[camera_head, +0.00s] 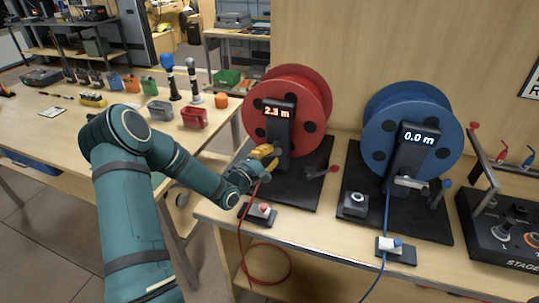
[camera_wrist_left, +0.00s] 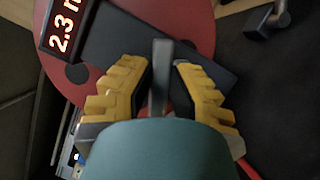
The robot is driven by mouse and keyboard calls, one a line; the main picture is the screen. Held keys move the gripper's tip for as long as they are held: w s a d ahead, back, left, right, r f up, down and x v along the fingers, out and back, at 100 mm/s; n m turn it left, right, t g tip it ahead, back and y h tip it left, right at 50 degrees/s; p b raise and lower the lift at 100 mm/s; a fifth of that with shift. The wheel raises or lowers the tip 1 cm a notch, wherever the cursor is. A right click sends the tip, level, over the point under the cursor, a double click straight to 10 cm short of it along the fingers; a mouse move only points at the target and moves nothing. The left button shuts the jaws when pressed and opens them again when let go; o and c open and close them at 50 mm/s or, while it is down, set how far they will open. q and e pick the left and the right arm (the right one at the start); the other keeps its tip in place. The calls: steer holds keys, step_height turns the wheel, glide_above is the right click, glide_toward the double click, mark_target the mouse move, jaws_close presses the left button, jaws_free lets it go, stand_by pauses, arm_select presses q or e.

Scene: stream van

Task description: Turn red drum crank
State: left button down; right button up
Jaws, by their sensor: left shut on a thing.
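The red drum (camera_head: 312,92) stands upright on a dark base on the bench. Its dark post carries a display (camera_head: 279,111) reading 2.3 m, partly seen in the wrist view (camera_wrist_left: 62,28). My left gripper (camera_head: 264,160) is low at the front of this post, its yellow fingers on the red drum crank. In the left wrist view, the gripper (camera_wrist_left: 160,88) has its fingers on either side of the crank's grey bar (camera_wrist_left: 161,75). My own wrist hides the bar's near end. My right gripper is not in view.
A red-knobbed lever (camera_head: 333,169) is just right of the gripper. The blue drum (camera_head: 378,120), reading 0.0 m, and a control box (camera_head: 505,232) stand right. A cluttered table (camera_head: 85,130) is left.

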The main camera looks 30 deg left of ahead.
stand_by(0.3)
arm_select(q)
steer(key=c, duration=0.9)
jaws_free()
steer(key=shift+w+d, duration=0.1)
steer(key=s+a+f, duration=0.1)
steer(key=s, duration=1.1)
steer(key=shift+a+f, duration=0.25)
steer(key=shift+a, duration=0.1)
